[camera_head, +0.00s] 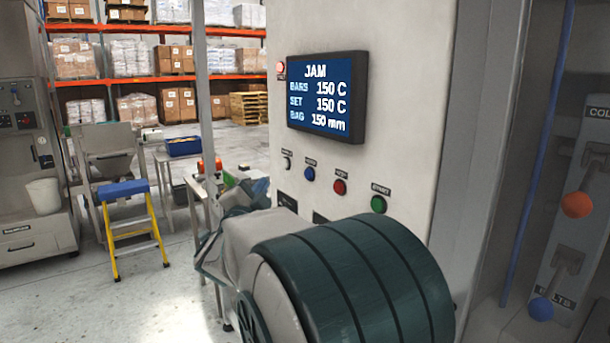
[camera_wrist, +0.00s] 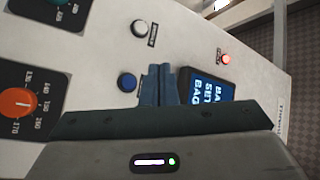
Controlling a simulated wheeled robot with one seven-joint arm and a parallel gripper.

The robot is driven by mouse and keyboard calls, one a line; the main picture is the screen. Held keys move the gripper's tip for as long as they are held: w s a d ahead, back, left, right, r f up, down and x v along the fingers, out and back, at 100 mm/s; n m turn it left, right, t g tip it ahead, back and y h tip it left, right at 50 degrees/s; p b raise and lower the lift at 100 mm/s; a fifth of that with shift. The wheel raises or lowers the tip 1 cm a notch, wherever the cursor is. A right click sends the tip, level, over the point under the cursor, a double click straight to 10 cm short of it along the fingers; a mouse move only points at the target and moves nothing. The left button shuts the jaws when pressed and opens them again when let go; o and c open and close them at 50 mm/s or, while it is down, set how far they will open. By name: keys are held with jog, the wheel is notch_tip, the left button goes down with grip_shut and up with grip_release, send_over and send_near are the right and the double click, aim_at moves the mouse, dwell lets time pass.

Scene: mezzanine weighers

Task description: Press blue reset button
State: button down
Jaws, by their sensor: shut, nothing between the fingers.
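The blue button (camera_head: 309,173) is on the pale front panel of the machine, below the screen and between a pale knob and a red button. It also shows in the wrist view (camera_wrist: 127,81), with a dark surround. My gripper (camera_wrist: 159,69) is shut and empty in the wrist view. In the head view my own arm fills the lower middle; the fingertips are not clear there.
The screen (camera_head: 327,95) reads JAM, with a lit red lamp (camera_head: 280,66) beside it. A red button (camera_head: 340,186) and a green button (camera_head: 378,204) sit right of the blue one. A pale knob (camera_wrist: 140,27) and an orange dial (camera_wrist: 18,102) show in the wrist view.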

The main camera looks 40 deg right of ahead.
aim_at(308, 174)
jog(key=d, duration=0.8)
jog(key=shift+s+d, duration=0.25)
jog(key=shift+d, duration=0.15)
jog(key=shift+p, duration=0.3)
jog(key=shift+d+f+b, duration=0.1)
jog(key=shift+d+b, duration=0.1)
jog(key=shift+b, duration=0.25)
dwell(1.2)
jog(key=shift+d, duration=0.2)
